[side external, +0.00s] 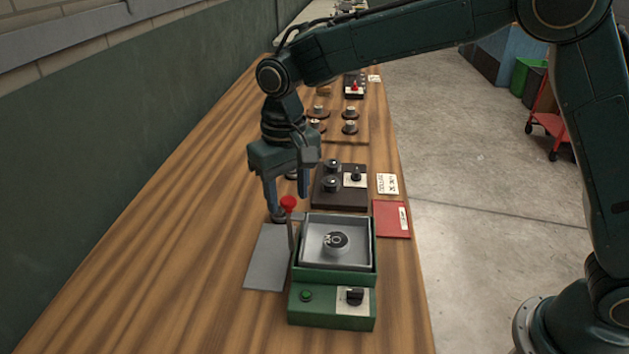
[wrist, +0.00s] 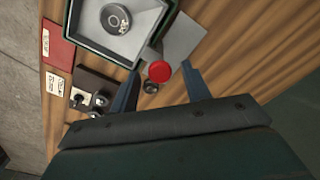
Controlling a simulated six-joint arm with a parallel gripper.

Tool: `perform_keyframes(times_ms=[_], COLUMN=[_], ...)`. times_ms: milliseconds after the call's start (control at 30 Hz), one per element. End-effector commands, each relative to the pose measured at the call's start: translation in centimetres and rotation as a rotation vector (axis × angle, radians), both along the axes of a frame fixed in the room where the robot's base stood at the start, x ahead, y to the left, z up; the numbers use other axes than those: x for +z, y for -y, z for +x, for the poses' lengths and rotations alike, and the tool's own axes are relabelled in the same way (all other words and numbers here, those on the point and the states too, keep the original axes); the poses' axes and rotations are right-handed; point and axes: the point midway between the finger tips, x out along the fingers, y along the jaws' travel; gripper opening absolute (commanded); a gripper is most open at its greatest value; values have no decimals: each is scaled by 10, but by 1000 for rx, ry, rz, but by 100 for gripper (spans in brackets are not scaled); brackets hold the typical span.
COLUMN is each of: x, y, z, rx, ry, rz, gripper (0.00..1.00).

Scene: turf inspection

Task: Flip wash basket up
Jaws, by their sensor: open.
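The wash basket (side external: 309,248) is a grey square tray set level in a green machine (side external: 306,309), with a dark round piece bearing white marks (side external: 336,243) in it. In the wrist view the basket (wrist: 148,15) is at the top, partly cut off. A lever with a red ball knob (side external: 288,203) stands upright at the basket's left side. My gripper (side external: 289,196) is open, pointing down over the lever. In the wrist view the red knob (wrist: 160,71) shows between the fingertips of my gripper (wrist: 160,69); contact cannot be told.
A grey plate (side external: 264,262) lies left of the machine. The machine's front has a green button (side external: 306,295) and a black switch (side external: 354,296). A dark control box (side external: 325,190) stands behind, with a red card (side external: 391,219) to the right. The bench's left side is clear.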

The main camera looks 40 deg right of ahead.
Motion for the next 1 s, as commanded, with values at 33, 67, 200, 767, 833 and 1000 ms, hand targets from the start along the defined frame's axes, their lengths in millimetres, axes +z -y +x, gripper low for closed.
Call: perform_keyframes(times_ms=[33, 67, 200, 767, 833, 1000], x=[0, 0, 4, 80, 92, 117], y=[0, 0, 0, 0, 0, 0], z=[0, 0, 0, 0, 0, 0], rx=[0, 0, 0, 0, 0, 0], ry=[-1, -1, 0, 4, 3, 3], rz=[0, 0, 0, 2, 2, 1], gripper=[47, 47, 47, 47, 47, 47])
